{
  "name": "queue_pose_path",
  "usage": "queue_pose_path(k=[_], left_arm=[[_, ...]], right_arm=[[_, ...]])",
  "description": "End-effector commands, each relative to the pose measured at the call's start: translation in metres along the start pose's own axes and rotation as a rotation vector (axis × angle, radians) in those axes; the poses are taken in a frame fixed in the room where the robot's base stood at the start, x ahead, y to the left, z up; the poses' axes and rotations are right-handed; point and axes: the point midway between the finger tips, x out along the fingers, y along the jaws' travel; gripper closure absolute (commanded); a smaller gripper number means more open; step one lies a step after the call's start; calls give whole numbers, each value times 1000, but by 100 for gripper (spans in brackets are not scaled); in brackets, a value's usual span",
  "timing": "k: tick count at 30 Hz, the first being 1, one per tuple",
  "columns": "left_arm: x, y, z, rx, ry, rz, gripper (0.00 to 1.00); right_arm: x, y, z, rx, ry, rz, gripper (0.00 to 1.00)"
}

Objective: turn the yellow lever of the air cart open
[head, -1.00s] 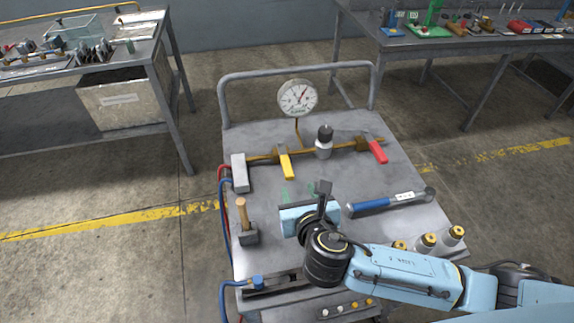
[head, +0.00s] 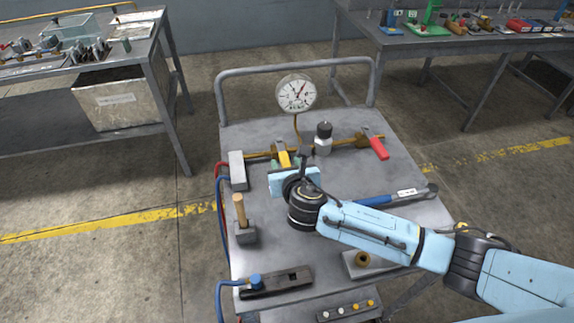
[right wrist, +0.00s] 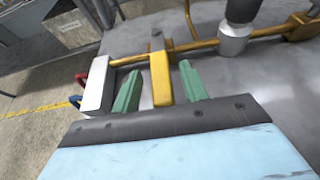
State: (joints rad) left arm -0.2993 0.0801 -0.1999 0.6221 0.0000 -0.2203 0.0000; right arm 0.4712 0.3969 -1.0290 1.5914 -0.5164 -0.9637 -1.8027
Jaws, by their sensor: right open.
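The yellow lever (head: 283,157) sits on the brass pipe of the air cart (head: 340,180). In the right wrist view the yellow lever (right wrist: 161,78) points towards my gripper, crossing the pipe. My right gripper (right wrist: 158,84) is open, its two green fingers on either side of the lever's free end, with gaps to it. In the head view my right gripper (head: 285,168) covers the lower end of the lever. My left gripper is not in view.
A red lever (head: 378,148), a black-topped valve (head: 323,138) and a round gauge (head: 296,93) are along the pipe. A mallet (head: 243,222), a blue-handled tool (head: 395,197) and a dark block (head: 276,282) lie on the cart top. Blue and red hoses run down its left side.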

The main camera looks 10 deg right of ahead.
Motion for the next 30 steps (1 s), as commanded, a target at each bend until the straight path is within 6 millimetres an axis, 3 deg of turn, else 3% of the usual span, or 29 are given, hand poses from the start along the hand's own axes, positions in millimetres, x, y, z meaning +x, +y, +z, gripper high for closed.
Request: queue_pose_path(k=[3,13,22,30], left_arm=[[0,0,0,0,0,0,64],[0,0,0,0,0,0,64],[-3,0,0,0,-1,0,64],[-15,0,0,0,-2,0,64]], right_arm=[[0,0,0,0,0,0,58],[0,0,0,0,0,-1,100],[0,3,0,9,2,-21,100],[2,20,2,75,3,-174,100]])
